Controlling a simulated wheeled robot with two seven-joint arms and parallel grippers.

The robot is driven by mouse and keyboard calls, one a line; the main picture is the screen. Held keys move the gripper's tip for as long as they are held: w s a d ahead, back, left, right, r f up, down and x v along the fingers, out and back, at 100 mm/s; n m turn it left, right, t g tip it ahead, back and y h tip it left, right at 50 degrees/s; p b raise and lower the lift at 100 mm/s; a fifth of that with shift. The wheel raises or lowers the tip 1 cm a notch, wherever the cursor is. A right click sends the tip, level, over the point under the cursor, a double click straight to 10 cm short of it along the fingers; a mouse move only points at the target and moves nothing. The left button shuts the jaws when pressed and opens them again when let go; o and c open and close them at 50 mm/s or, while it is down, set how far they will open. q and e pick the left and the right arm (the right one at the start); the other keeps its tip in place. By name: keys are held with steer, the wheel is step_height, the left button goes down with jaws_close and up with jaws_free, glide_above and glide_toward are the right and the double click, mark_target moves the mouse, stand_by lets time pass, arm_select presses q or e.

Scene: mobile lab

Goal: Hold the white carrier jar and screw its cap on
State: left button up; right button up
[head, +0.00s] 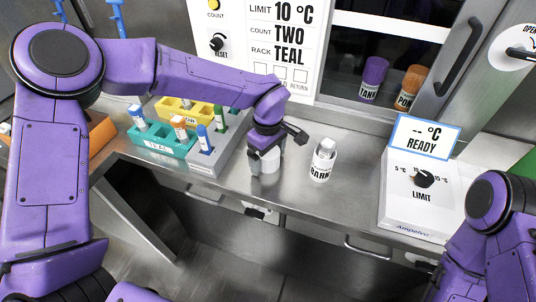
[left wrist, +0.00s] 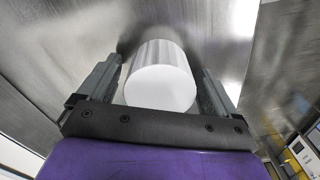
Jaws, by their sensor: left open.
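A plain white cylinder (head: 268,164) stands on the steel counter under my left gripper (head: 267,151). The gripper is open, with one finger on each side of it. In the left wrist view the white cylinder (left wrist: 160,85) lies between the open fingers, its smooth round end facing the camera; I cannot tell whether it is the jar or its cap. A white jar lettered "BARN" (head: 322,162), with a greyish-white top, stands upright to the right, apart from the gripper. My right arm shows at the lower right, but its gripper is out of view.
A teal rack (head: 163,142), a yellow rack (head: 186,112) and a grey block (head: 210,160) with tubes stand left of the gripper. A limit-dial box (head: 420,195) stands at the right. Purple (head: 373,78) and orange (head: 411,88) jars are in the cabinet. Counter between the BARN jar and the box is clear.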

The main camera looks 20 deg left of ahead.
arm_select(q)
steer(key=shift+f, duration=0.1)
steer(key=c, duration=1)
steer(key=shift+r, duration=0.35)
step_height(320, 180, up, 2)
steer(key=shift+w+r, duration=0.1)
steer(key=shift+r, duration=0.1)
steer(key=s+r, duration=0.3)
steer(key=s, duration=0.1)
steer(key=s+a+r, duration=0.1)
steer(key=s+r, duration=0.2)
steer(key=s, duration=0.2)
steer(key=s+r, duration=0.4)
steer(key=s, duration=0.1)
steer(key=shift+a+b, duration=0.25)
steer(key=shift+b, duration=0.15)
